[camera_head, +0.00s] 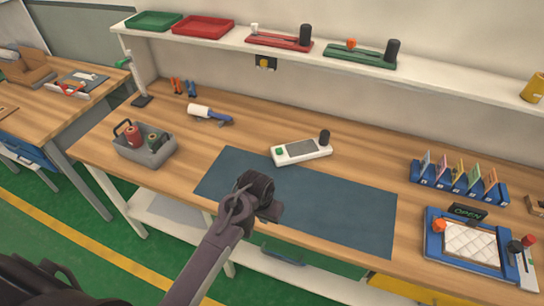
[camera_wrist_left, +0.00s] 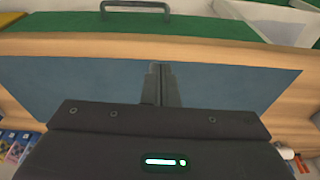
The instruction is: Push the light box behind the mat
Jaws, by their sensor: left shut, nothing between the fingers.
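The blue mat (camera_head: 335,208) lies flat on the wooden bench; it also shows in the left wrist view (camera_wrist_left: 225,85). A white box (camera_head: 302,151) with a grey panel, a green button and a black knob sits at the mat's back edge. I take it to be the light box. Its front edge is at or slightly over the mat's back edge; I cannot tell exactly. My left gripper (camera_head: 268,205) is over the mat, in front of the box and apart from it. Its fingers (camera_wrist_left: 160,84) are shut and empty. The right gripper is not in view.
A grey basket (camera_head: 146,154) with spools and a white-and-blue roller (camera_head: 210,115) are to the left. A blue card rack (camera_head: 459,180) and a blue tray with a quilted pad (camera_head: 470,243) are to the right. A shelf (camera_head: 335,66) runs behind. Bench behind the box is clear.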

